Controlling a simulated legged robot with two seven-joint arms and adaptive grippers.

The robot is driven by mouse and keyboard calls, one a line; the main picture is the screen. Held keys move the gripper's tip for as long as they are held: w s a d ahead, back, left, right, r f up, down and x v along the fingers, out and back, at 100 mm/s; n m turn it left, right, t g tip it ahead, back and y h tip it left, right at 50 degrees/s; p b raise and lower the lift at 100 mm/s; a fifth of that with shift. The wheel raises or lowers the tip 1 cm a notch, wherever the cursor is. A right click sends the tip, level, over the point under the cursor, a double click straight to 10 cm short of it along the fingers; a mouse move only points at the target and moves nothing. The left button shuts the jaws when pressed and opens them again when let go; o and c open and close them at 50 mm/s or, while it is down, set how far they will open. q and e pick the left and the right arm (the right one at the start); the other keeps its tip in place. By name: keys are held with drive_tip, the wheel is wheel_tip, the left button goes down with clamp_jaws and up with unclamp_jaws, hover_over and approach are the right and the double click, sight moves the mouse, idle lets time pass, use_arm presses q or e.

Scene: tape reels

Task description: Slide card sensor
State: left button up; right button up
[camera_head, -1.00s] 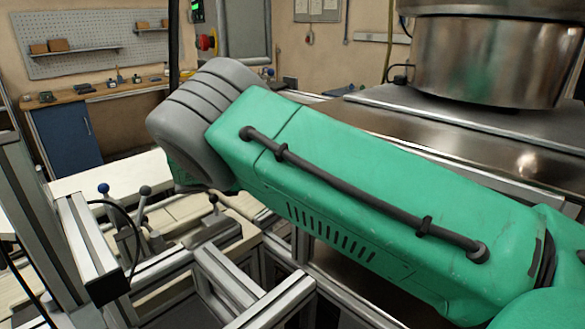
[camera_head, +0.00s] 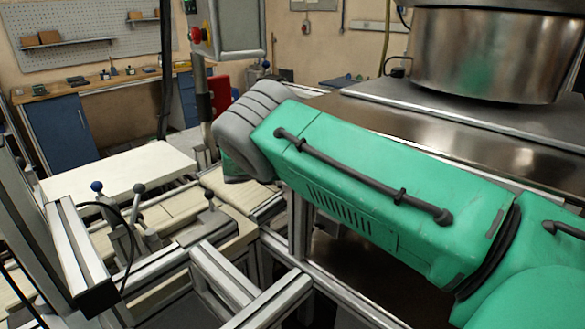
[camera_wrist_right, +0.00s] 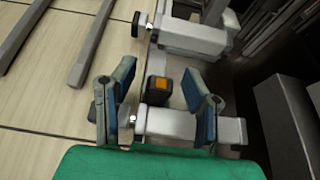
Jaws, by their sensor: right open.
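A small black block with an orange face (camera_wrist_right: 158,86), which looks like the sensor, sits on a light metal bracket (camera_wrist_right: 180,126) in the right wrist view. My right gripper (camera_wrist_right: 159,68) is open, with one blue-grey finger on each side of the block. The block appears between the fingers with gaps on both sides; I cannot tell its depth relative to the fingertips. In the head view my green right arm crosses from the right and hides the gripper and block. My left gripper is in neither view.
A black knob (camera_wrist_right: 138,25) and metal fittings stand beyond the block. Grey rails (camera_wrist_right: 92,45) lie on the pale surface at left. In the head view, an aluminium frame (camera_head: 225,275) and levers with ball knobs (camera_head: 97,187) stand at front left, beside a white board (camera_head: 130,170).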

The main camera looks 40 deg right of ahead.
drive_tip(key=shift+d, duration=0.2)
drive_tip(key=shift+a+r, duration=0.2)
drive_tip(key=shift+a, duration=0.35)
drive_tip(key=shift+c, duration=0.4)
drive_tip(key=c, duration=0.7)
drive_tip(key=shift+d, duration=0.1)
clamp_jaws()
drive_tip(key=shift+b+x, duration=0.55)
drive_tip(key=shift+x, duration=0.5)
drive_tip(key=shift+s+r, duration=0.1)
drive_tip(key=shift+r, duration=0.15)
drive_tip(key=o, duration=0.6)
unclamp_jaws()
drive_tip(key=shift+o, duration=0.9)
drive_tip(key=shift+a, duration=0.2)
drive_tip(key=shift+w+d, duration=0.15)
drive_tip(key=shift+w, duration=0.05)
